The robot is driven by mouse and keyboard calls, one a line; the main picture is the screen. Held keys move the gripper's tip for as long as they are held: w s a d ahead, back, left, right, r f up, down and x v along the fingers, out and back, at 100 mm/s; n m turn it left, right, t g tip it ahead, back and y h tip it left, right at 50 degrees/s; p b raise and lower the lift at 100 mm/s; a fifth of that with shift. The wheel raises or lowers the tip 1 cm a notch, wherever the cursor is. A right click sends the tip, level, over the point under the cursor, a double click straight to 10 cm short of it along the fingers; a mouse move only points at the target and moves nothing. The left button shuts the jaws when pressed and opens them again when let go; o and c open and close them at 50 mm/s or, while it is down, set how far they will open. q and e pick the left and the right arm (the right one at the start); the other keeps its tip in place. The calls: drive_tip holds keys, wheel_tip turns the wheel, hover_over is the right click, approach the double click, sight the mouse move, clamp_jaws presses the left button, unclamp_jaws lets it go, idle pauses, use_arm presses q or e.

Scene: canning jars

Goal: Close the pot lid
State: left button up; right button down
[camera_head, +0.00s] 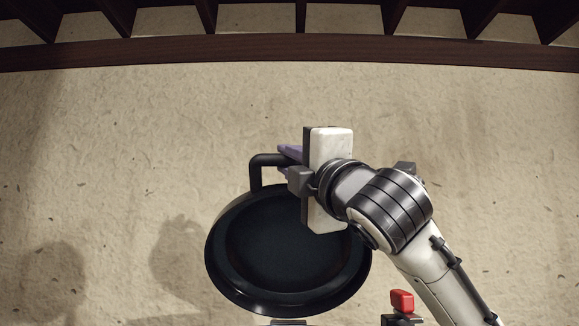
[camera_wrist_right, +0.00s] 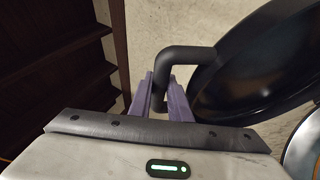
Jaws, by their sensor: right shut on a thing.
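The pot lid (camera_head: 270,255) is a dark round disc with a thick glossy rim, low in the middle of the head view. In the right wrist view the lid (camera_wrist_right: 265,60) stands tilted on the right side. Its black bent handle (camera_head: 262,163) rises from its upper edge. My right gripper (camera_head: 290,154) is at this handle. In the right wrist view its purple fingers (camera_wrist_right: 162,95) are shut on the handle (camera_wrist_right: 187,54). The pot is mostly hidden; a curved metallic edge (camera_wrist_right: 306,150) at the lower right may be its rim. My left gripper is not in view.
A small red block on a dark support (camera_head: 402,301) is at the bottom, right of the lid. A pale textured surface (camera_head: 110,170) lies clear to the left. A dark wooden beam (camera_head: 290,50) crosses the top. Dark wooden slats (camera_wrist_right: 55,50) fill the wrist view's left.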

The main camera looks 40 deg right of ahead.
drive_tip(key=c, duration=1.6)
unclamp_jaws()
drive_tip(key=shift+c, duration=0.2)
drive_tip(key=v, duration=1)
drive_tip(key=shift+s+b, duration=0.15)
drive_tip(key=shift+b, duration=0.25)
